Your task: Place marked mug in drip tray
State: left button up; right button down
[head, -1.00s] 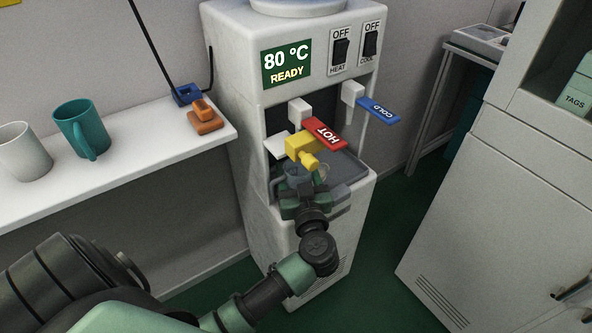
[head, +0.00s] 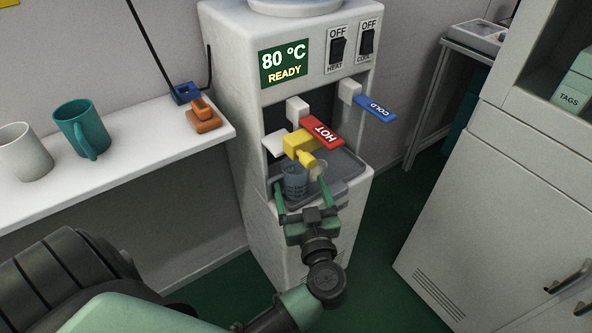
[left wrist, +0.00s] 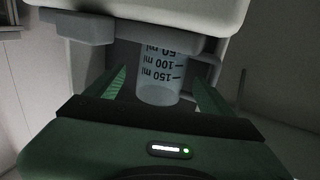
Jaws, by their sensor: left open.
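The marked mug (head: 295,182) is a clear, bluish cup with measuring marks. It stands in the grey drip tray (head: 350,166) of the dispenser, below the yellow spout piece. In the left wrist view the mug (left wrist: 160,92) appears inverted, with its ml marks readable and a handle on the right. My left gripper (head: 302,190) is open in front of the mug, its fingers apart on either side of it. Whether a finger touches the mug I cannot tell. My right gripper is in neither view.
The dispenser has a red HOT lever (head: 322,131) and a blue COLD lever (head: 375,107) above the tray. A teal mug (head: 84,128) and a white mug (head: 24,152) stand on the left shelf (head: 120,165). A white cabinet (head: 490,190) stands at the right.

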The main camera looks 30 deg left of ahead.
aim_at(300, 184)
pick_arm(q)
jog(key=v, duration=0.4)
jog(key=w+d+r+m+t+h, duration=0.2)
jog(key=d+m+t+h, duration=0.2)
jog(key=d+m+h, duration=0.15)
jog(key=w+d+r+m+t+h, duration=0.1)
jog(key=w+d+m+t+h, duration=0.1)
jog(key=d+m+t+h, duration=0.35)
jog(key=s+d+f+m+g+h, duration=0.35)
jog(key=d+f+g+h, duration=0.45)
jog(key=f, duration=0.3)
jog(key=s+a+f+n+g+y, duration=0.3)
jog(key=s+a+f+g+y, duration=0.3)
jog(key=s+a+f+g, duration=0.5)
jog(key=s+a+f, duration=0.4)
jog(key=s+f, duration=0.2)
jog(key=shift+f, duration=0.25)
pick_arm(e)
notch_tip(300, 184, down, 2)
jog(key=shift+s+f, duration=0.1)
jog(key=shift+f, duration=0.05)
